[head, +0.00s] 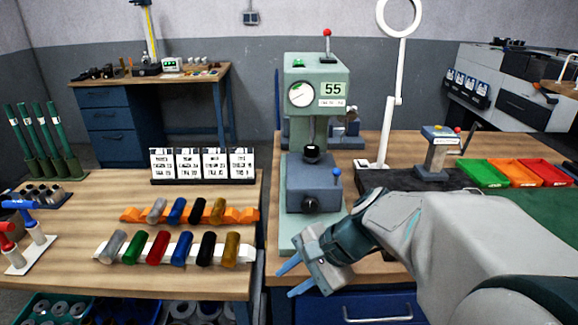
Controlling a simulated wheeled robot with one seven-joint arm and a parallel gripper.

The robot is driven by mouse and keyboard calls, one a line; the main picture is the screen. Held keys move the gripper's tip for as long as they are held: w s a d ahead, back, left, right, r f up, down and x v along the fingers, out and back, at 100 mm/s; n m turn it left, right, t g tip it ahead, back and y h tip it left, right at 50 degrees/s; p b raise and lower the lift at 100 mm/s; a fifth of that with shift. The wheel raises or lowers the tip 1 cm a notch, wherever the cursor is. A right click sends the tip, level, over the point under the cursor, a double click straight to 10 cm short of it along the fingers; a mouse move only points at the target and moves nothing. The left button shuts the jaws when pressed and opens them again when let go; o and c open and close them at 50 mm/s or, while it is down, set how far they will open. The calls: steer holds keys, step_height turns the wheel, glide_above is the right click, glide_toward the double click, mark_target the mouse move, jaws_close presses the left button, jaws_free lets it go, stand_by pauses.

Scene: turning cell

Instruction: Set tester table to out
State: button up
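The tester (333,125) is a pale green press-like machine on the bench, with a round dial, a display reading 55 and a red-knobbed lever on top. Its table (314,181) is a blue-grey block on the tester's base, below the spindle, with a dark round piece above it. A small blue-knobbed handle (337,173) stands at the block's right side, and a dark knob is on its front. My gripper (284,283) is at the bench's front edge, in front of and below the table. Its blue fingers are apart, with nothing between them, and touch no part of the tester.
My arm covers the bench front right of the tester. A ring-lamp stand (390,110), a small grey press (437,150) and green, orange and red trays (513,172) stand to the right. The left bench holds coloured cylinders on racks (175,252) and a row of cards (203,166).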

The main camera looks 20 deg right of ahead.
mark_target(337, 180)
steer(key=w+d+m+t, duration=0.2)
steer(key=m, duration=0.1)
steer(key=w+d+r+m+t+y+b, duration=0.1)
steer(key=w+d+m+t, duration=0.1)
steer(key=m, duration=0.1)
steer(key=w+d+m+t+y+b, duration=0.1)
steer(key=w+d+m+t, duration=0.1)
steer(key=w+d+m, duration=0.1)
steer(key=shift+r+m, duration=0.3)
steer(key=shift+r, duration=0.1)
steer(key=d+m+t, duration=0.1)
steer(key=d, duration=0.1)
steer(key=w+d+r+m+t, duration=0.1)
steer(key=d+m+t, duration=0.1)
steer(key=w+d+m+t+h+b, duration=0.1)
steer(key=d+m, duration=0.1)
steer(key=d, duration=0.1)
steer(key=shift+w+r+t, duration=0.1)
steer(key=shift+r+t, duration=0.25)
steer(key=shift+t, duration=0.05)
steer(key=d+r+m+t+h, duration=0.2)
steer(key=d+m+t+h, duration=0.1)
steer(key=d+m, duration=0.3)
steer(key=shift+n, duration=0.6)
steer(key=x, duration=0.9)
steer(key=d+x, duration=0.1)
steer(key=x, duration=0.4)
steer(key=shift+w, duration=0.1)
jaws_close()
